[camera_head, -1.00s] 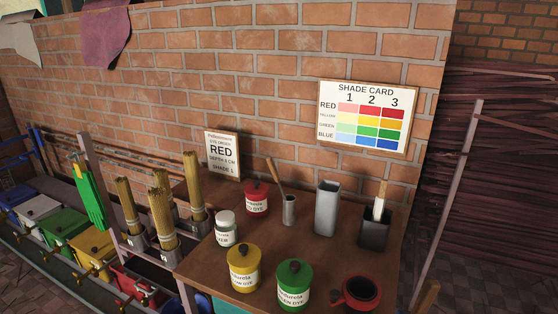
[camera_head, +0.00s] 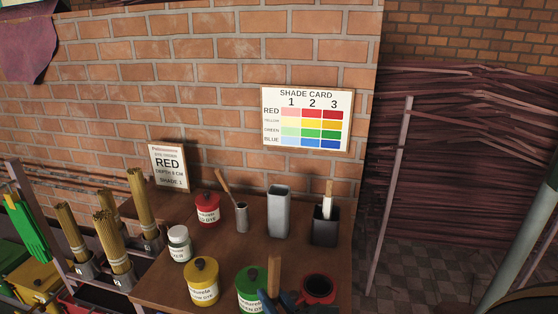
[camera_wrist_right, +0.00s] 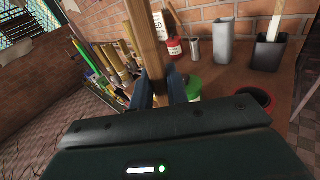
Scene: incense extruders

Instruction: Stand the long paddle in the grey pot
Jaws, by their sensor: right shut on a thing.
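My right gripper (camera_head: 276,298) is at the bottom of the head view, in front of the green dye jar. It is shut on the long wooden paddle (camera_head: 274,272), which points up from its fingers. In the right wrist view the paddle (camera_wrist_right: 147,40) rises from between the blue fingers (camera_wrist_right: 160,88) and runs out of the top. The tall grey pot (camera_head: 279,214) stands upright at the back of the table, beyond the gripper, and looks empty. It also shows in the right wrist view (camera_wrist_right: 223,45), to the right of the paddle. My left gripper is not in view.
A small grey cup (camera_head: 241,218) with a wooden-handled tool stands left of the pot. A black pot (camera_head: 324,232) holding a pale-bladed paddle stands right. Yellow (camera_head: 202,285), green (camera_head: 249,285) and red (camera_head: 207,211) jars and a red mug (camera_head: 318,288) share the table.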

